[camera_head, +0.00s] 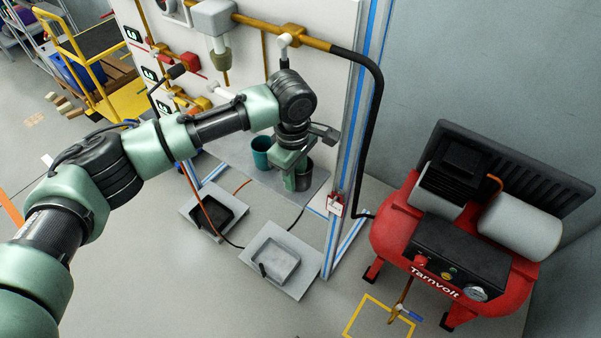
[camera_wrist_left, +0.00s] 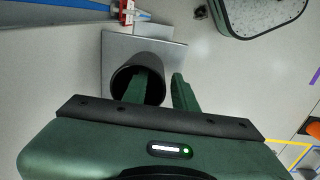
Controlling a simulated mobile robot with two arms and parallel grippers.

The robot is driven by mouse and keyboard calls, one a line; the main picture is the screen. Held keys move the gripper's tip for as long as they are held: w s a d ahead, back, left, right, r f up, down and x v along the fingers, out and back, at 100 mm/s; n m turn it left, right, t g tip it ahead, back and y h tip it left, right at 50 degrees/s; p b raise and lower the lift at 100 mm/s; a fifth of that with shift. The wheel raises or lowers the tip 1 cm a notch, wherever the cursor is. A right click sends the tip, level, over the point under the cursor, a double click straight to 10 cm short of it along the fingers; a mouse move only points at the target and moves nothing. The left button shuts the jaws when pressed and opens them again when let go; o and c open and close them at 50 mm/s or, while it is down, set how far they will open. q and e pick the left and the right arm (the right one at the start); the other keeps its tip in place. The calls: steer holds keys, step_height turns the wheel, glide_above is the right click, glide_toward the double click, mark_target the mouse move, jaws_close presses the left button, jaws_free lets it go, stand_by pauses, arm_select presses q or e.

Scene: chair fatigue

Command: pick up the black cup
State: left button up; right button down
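The black cup (camera_head: 305,177) stands on a grey shelf at the foot of the white panel. The teal cup (camera_head: 262,151) stands to its left. My left gripper (camera_head: 291,178) points down at the black cup and hides part of it. In the left wrist view, one finger reaches into the mouth of the black cup (camera_wrist_left: 124,76) and the other is outside its right wall. The fingers of my left gripper (camera_wrist_left: 162,84) are apart, with the cup's wall between them. Whether either finger touches the wall is not clear. My right gripper is not in view.
A black tray (camera_head: 222,211) and a grey tray (camera_head: 277,263) lie on plates in front of the shelf. A blue-edged post (camera_head: 352,130) rises just right of the cup. A red compressor (camera_head: 440,240) stands further right. Pipes and valves hang on the panel above.

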arm_select(q)
steer(key=shift+f, duration=0.85)
jaws_close()
stand_by(0.8)
